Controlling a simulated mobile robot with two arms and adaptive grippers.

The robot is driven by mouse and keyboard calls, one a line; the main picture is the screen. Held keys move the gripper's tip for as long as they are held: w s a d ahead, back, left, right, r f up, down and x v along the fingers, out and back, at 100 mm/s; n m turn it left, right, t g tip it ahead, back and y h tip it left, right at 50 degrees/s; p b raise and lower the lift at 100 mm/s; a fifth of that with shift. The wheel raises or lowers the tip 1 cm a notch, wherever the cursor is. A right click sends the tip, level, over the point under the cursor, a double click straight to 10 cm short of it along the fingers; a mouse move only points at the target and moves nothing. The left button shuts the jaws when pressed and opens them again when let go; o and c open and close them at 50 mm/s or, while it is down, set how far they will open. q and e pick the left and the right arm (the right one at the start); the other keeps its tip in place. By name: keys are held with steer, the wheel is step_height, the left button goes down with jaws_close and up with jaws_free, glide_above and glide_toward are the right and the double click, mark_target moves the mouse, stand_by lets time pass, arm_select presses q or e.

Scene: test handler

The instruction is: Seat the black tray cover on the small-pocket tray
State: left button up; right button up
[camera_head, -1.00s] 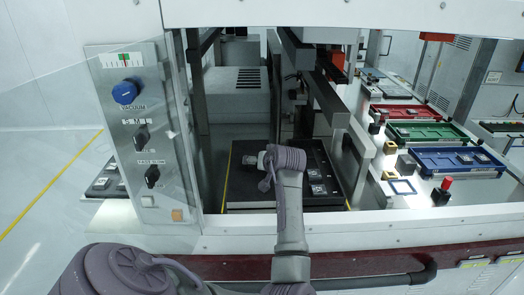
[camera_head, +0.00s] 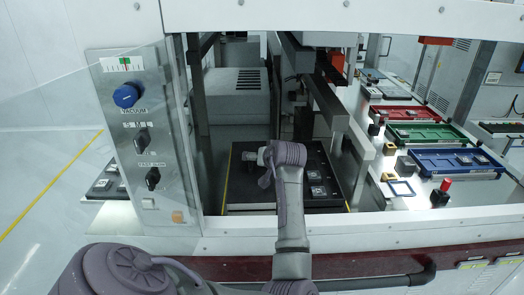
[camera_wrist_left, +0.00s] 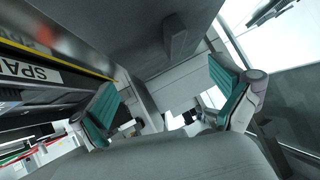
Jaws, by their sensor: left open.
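My left arm reaches from the lower left into the machine bay. My left gripper (camera_head: 254,157) is small in the head view, above the left part of a dark tray surface (camera_head: 325,206). In the left wrist view the two teal fingers (camera_wrist_left: 165,95) stand wide apart with nothing held between them. The dark surface carries a few square chips on its right side; my arm hides part of it. I cannot tell which item is the black tray cover or the small-pocket tray. My right gripper is not in view.
Red (camera_head: 404,115), green (camera_head: 422,134) and blue (camera_head: 456,161) trays lie on the right bench. A control panel (camera_head: 145,140) stands left of the bay. Dark machine beams (camera_head: 325,103) hang over the bay. A black tray with chips (camera_head: 105,187) lies at the left.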

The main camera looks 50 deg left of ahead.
arm_select(q)
steer(key=shift+d, duration=0.1)
steer(key=v, duration=0.7)
steer(key=shift+s+d+r, duration=0.1)
steer(key=shift+d+r, duration=0.1)
stand_by(0.4)
